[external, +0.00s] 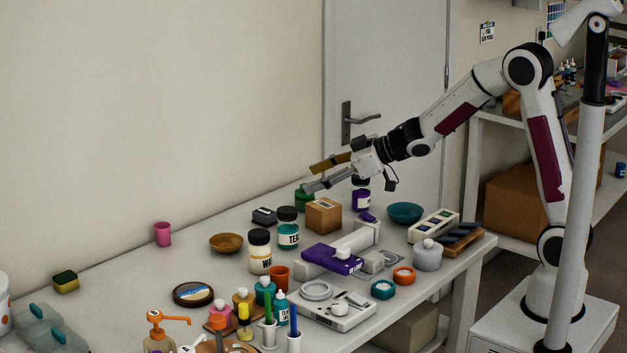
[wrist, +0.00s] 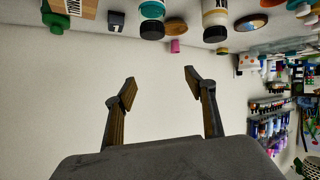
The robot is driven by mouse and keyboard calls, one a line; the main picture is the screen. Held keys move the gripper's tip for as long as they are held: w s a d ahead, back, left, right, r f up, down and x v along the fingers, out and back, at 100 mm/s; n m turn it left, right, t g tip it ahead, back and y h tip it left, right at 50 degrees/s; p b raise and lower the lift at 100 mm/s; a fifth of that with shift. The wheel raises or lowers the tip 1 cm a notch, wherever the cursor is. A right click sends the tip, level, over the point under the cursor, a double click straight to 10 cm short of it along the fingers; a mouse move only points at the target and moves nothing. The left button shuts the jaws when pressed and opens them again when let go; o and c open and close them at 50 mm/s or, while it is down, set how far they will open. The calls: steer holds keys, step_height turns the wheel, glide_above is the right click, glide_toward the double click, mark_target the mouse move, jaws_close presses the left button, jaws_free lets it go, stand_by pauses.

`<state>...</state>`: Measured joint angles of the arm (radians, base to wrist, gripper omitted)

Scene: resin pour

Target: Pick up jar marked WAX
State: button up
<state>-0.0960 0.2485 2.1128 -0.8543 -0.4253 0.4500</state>
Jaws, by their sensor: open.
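The jar marked WAX (external: 260,256) is white with a black lid and stands upright on the table in the external view. Its label is partly readable, with only the first letters clear. In the wrist view what looks like the same jar (wrist: 215,17) is at the top edge, inverted in the picture and cut off. My gripper (external: 312,177) is open and empty, above the far side of the table, higher than the jar and behind it to the right. In the wrist view my gripper (wrist: 160,78) shows its two fingers apart with bare wall between them.
A teal-labelled jar (external: 288,236) stands close behind the WAX jar, and an orange cup (external: 279,279) stands close in front. A cardboard box (external: 323,216), a purple box (external: 332,260) and a brown bowl (external: 226,243) are nearby. The table's left middle is clear around a pink cup (external: 163,234).

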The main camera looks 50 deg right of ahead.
mark_target(265, 232)
steer(key=a+f+n+g+y, duration=0.2)
steer(key=a+f+y, duration=0.3)
steer(key=a, duration=0.5)
step_height(265, 232, down, 3)
steer(key=shift+s+a+r+n+g, duration=0.15)
steer(key=shift+a+n+g, duration=0.25)
steer(key=shift+g, duration=0.2)
steer(key=shift+x, duration=1.3)
steer(key=shift+x, duration=2.55)
